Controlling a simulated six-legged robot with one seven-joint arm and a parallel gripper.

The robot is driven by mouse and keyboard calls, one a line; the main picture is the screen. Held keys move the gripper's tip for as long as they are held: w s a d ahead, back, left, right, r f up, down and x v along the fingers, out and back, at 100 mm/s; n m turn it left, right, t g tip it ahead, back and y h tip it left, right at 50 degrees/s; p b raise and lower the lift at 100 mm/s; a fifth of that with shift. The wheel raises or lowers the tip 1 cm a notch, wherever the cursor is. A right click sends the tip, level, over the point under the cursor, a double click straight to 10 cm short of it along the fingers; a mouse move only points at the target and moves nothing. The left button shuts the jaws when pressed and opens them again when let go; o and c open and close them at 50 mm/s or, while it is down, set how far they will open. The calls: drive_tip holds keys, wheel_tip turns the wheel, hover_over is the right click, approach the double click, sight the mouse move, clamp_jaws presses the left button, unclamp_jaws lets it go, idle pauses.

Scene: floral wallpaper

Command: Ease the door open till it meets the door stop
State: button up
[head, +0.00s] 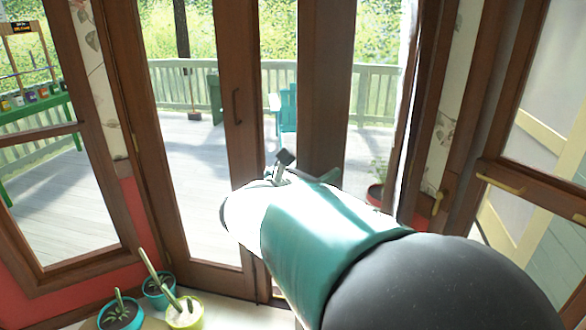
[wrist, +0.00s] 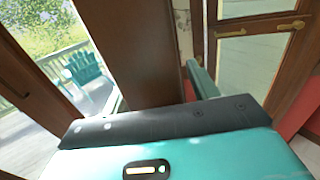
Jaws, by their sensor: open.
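A glazed double door in brown wood fills the middle of the head view. One leaf (head: 240,190) carries a dark pull handle (head: 237,105). To its right stands a wide brown upright (head: 325,70), apparently the other leaf's edge; bright deck shows on both sides of it. My gripper (head: 305,170) is open in front of this upright's lower part, with my teal and black arm hiding what lies below. In the wrist view, a brown upright (wrist: 145,50) rises just beyond my gripper, and one teal finger is to its right. Contact cannot be told. I cannot make out the door stop.
Potted succulents (head: 150,300) stand on the floor at lower left. A planter (head: 377,190) is outside beyond the arm. A brass-handled glazed panel (head: 545,140) is at right. Beyond the doors are a sunlit deck (head: 190,150), a teal chair (head: 288,108) and a railing.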

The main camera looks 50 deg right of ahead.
drive_tip(key=shift+a, duration=0.15)
drive_tip(key=w+a, duration=0.1)
drive_tip(key=a, duration=1.2)
drive_tip(key=shift+w+a, duration=0.15)
drive_tip(key=shift+a, duration=0.1)
